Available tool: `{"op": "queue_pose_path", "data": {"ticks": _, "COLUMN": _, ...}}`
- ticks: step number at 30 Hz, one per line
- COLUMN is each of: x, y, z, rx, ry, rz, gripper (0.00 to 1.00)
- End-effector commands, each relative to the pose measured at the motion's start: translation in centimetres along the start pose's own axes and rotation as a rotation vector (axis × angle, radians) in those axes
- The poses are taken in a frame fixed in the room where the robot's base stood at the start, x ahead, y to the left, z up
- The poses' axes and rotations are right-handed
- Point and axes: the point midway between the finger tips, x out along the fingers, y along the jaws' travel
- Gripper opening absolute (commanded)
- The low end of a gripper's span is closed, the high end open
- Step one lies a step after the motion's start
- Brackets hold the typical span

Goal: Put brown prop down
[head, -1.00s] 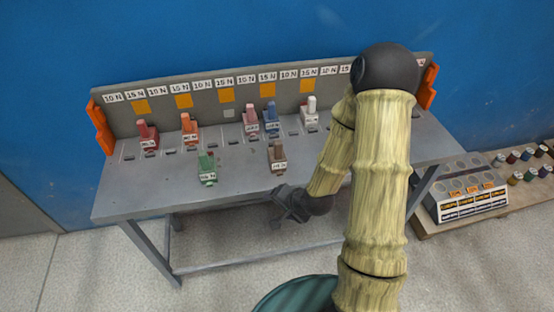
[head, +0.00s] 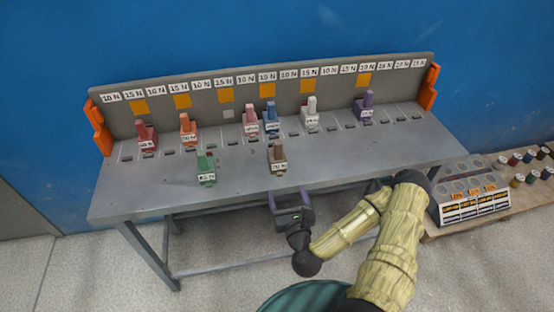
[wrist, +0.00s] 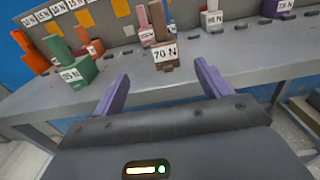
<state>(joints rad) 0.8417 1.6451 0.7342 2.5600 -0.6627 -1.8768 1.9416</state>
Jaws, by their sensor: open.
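The brown prop (head: 277,157) stands upright near the front edge of the grey table (head: 240,182). In the wrist view the brown prop (wrist: 163,45) carries a white label reading 70 N and stands beyond my fingertips. My gripper (head: 289,191) is in front of the table edge, just below the prop in the head view. In the wrist view my gripper (wrist: 161,78) has its two purple fingers spread wide, with nothing between them. The fingers do not touch the prop.
A green prop (head: 206,168) stands left of the brown one. Red (head: 146,138), orange (head: 188,128), pink (head: 250,120), blue (head: 271,118), white (head: 311,113) and purple (head: 364,106) props stand behind. A grey holed box (head: 463,190) is at right. The table's front right is clear.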

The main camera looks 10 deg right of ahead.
Motion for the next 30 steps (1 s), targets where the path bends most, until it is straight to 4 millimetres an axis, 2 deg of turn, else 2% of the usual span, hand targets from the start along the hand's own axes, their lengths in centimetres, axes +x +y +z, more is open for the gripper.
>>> {"op": "queue_pose_path", "data": {"ticks": 8, "x": 0.0, "y": 0.0, "z": 0.0, "rx": 0.002, "ry": -0.001, "rz": -0.002, "gripper": 0.76}}
{"op": "queue_pose_path", "data": {"ticks": 13, "x": 1.1, "y": -0.1, "z": -0.2, "rx": -0.003, "ry": -0.005, "rz": -0.002, "gripper": 0.76}}
{"op": "queue_pose_path", "data": {"ticks": 30, "x": 10.8, "y": -0.1, "z": 0.2, "rx": -0.004, "ry": -0.002, "rz": -0.001, "gripper": 0.76}}
